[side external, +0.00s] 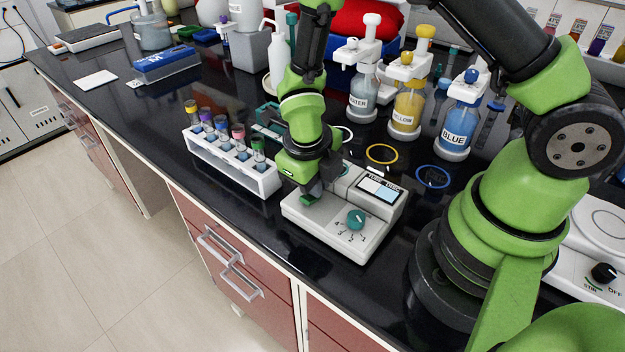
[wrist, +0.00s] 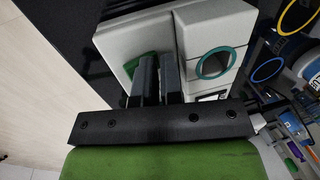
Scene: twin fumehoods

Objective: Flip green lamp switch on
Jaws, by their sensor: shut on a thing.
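A white instrument (side external: 326,232) with a small display and a teal knob (side external: 356,218) stands near the bench's front edge. A green part (side external: 309,198), which looks like the lamp switch, is at its left end. My gripper (side external: 322,187) points down at it. In the wrist view the two dark fingers of my gripper (wrist: 157,62) reach down to the white instrument (wrist: 200,35). The green part (wrist: 140,66) shows beyond and beside the left finger. The fingers are a little apart and closed on the switch, whose gripped portion they hide. I cannot tell its position.
A white rack (side external: 232,163) of capped tubes stands close left of the instrument. Behind are bottles, including yellow (side external: 407,104) and blue (side external: 460,122) ones, with colored rings on the bench. A hotplate (side external: 597,235) is at the right. The black bench's front edge is close.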

